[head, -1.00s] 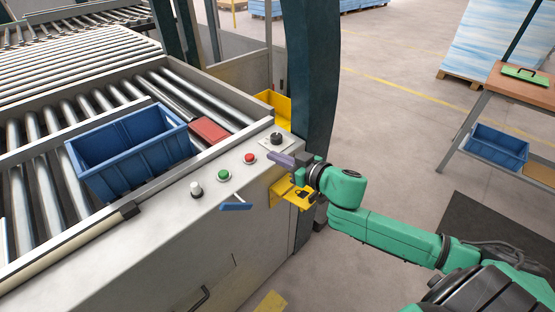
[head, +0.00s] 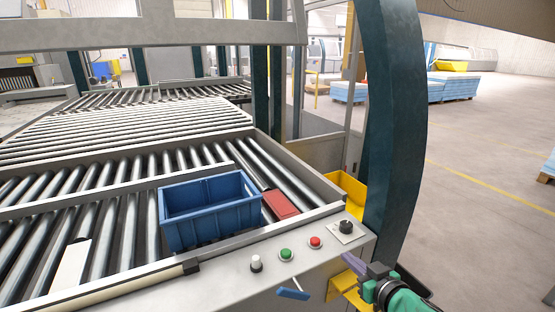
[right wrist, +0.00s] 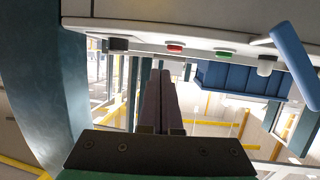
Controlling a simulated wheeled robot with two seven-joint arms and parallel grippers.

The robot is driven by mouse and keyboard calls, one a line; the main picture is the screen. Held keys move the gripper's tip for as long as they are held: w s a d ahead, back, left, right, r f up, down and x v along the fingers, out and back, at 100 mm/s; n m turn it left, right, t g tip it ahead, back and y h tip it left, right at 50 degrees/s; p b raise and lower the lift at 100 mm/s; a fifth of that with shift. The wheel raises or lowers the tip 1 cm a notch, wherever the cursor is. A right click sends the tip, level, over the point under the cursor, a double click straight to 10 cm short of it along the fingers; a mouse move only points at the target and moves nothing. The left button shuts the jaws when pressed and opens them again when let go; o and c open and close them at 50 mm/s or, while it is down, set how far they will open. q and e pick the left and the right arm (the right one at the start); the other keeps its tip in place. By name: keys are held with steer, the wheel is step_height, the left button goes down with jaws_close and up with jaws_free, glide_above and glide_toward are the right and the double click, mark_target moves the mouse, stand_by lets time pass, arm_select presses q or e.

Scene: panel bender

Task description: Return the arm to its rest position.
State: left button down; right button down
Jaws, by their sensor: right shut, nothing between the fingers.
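My right gripper (head: 354,264) is at the lower right of the head view, beside the front corner of the machine's control panel (head: 220,287). Its fingers are together with nothing between them. In the right wrist view the closed fingers (right wrist: 158,100) point away from the camera, below the panel edge with its buttons. The black rotary knob (head: 346,227) is just above and behind the gripper in the head view; I see no contact. The right arm's green wrist shows at the bottom edge, and the rest of the arm is out of frame. My left gripper is not in view.
The panel carries a red button (head: 315,242), a green button (head: 286,255), a white knob (head: 256,263) and a blue handle (head: 293,294). A blue bin (head: 212,212) and red box (head: 281,204) sit on the rollers. A dark post (head: 395,130) stands close behind the gripper. Open floor lies right.

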steer(key=s+f+m+g+h, duration=0.1)
steer(key=s+f+g, duration=0.5)
steer(key=s, duration=0.5)
steer(key=s+f+g+h, duration=0.2)
steer(key=s+f+g, duration=0.3)
steer(key=s+f, duration=0.4)
step_height(320, 180, down, 20)
steer(key=s, duration=0.3)
steer(key=s+d+f+g, duration=0.2)
steer(key=s+d+f, duration=0.1)
steer(key=s+f, duration=1.3)
steer(key=shift+s+d, duration=0.15)
steer(key=shift+s, duration=0.35)
steer(key=shift+f, duration=0.1)
